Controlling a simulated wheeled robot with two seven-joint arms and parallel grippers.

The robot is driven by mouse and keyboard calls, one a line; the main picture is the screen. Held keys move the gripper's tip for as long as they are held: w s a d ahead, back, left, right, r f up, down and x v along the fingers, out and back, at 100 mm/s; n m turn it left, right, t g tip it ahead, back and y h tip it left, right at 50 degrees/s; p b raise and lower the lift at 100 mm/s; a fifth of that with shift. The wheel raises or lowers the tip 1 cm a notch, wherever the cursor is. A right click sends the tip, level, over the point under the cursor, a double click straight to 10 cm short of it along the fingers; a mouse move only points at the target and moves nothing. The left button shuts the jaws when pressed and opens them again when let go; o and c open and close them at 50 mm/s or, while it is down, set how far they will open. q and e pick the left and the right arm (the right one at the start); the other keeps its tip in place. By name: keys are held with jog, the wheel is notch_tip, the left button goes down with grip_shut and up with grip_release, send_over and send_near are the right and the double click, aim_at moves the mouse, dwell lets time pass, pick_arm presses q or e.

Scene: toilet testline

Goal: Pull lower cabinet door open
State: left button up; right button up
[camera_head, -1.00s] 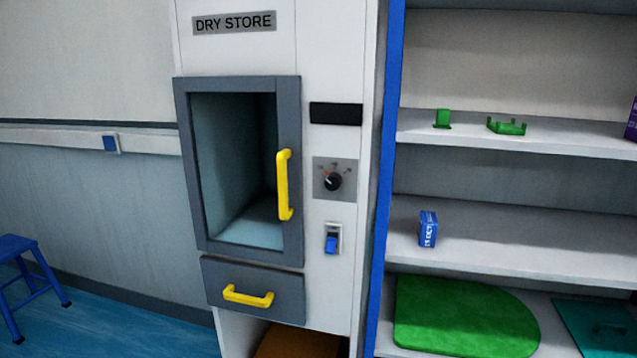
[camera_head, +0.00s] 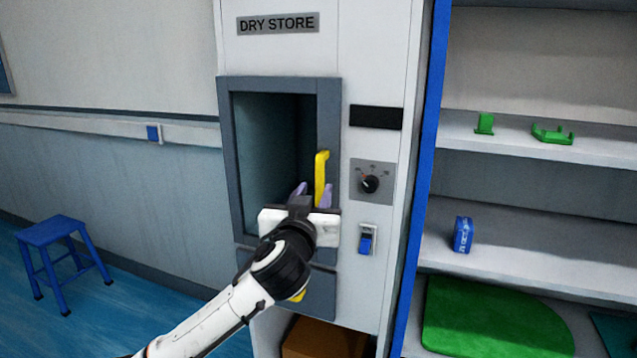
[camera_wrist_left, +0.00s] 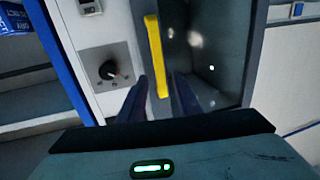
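The grey-framed cabinet door (camera_head: 227,160) sits on the white DRY STORE unit, with a see-through pane and a vertical yellow handle (camera_head: 321,180). It looks shut. My left gripper (camera_head: 313,191) is in front of the handle's lower part, with its two purple-tinted fingers apart. In the left wrist view the yellow handle (camera_wrist_left: 155,55) runs down between the two dark fingertips (camera_wrist_left: 160,88), with gaps on both sides. My gripper hides the handle's lower end. My right gripper is out of view.
A grey drawer (camera_head: 322,290) lies below, its yellow handle mostly behind my left arm. A dial (camera_head: 370,184) and blue switch (camera_head: 366,245) are right of the door. Open shelves (camera_head: 500,135) stand further right. A blue stool (camera_head: 55,235) is at left, with clear floor beside it.

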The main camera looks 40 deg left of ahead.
aim_at(320, 183)
pick_arm(q)
jog(key=shift+x, duration=2.35)
grip_shut()
